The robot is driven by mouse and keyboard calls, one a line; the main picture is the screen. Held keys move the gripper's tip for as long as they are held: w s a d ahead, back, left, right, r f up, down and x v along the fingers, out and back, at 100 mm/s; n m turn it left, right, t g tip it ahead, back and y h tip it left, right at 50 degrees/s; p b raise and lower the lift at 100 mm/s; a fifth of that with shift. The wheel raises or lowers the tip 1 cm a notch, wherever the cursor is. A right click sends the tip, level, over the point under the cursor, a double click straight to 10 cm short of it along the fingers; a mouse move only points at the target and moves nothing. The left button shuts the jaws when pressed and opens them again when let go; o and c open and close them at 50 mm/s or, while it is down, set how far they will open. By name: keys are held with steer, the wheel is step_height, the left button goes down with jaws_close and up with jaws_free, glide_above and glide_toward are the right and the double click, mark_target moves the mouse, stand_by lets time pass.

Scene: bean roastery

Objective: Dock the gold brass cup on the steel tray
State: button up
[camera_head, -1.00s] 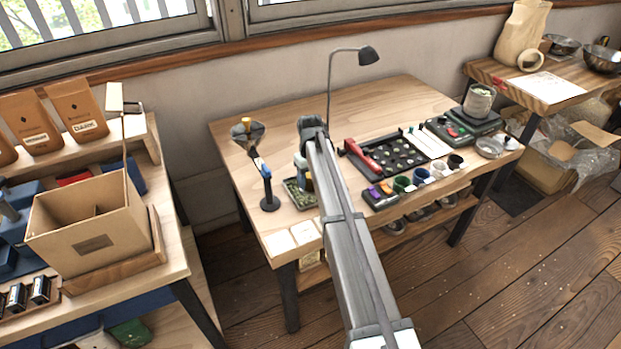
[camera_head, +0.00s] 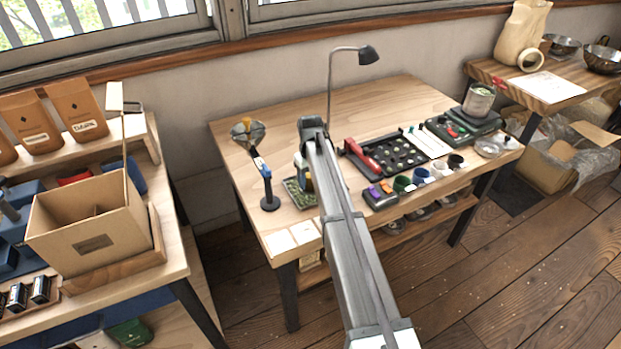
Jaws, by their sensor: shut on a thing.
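My gripper (camera_head: 301,164) shows only in part at the left edge of my arm, above the front left of the middle table, with its fingertips mostly hidden. It is shut on a small gold thing, which looks like the gold brass cup (camera_head: 308,182); only a sliver shows beside my arm. The cup is just right of a shallow tray of green bits (camera_head: 297,198); I cannot tell whether they touch. A round shiny metal dish (camera_head: 488,148) at the table's right end may be the steel tray, but I cannot be sure.
A funnel on a stand (camera_head: 267,190) is close left of my gripper. A black sample board (camera_head: 390,155), several small cups and a lamp (camera_head: 368,55) stand right of and behind my arm. The table's back left is clear. A cardboard box (camera_head: 90,225) sits on the left bench.

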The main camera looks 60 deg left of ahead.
steer(key=shift+f, duration=0.5)
steer(key=o, duration=0.8)
steer(key=shift+r, duration=5.55)
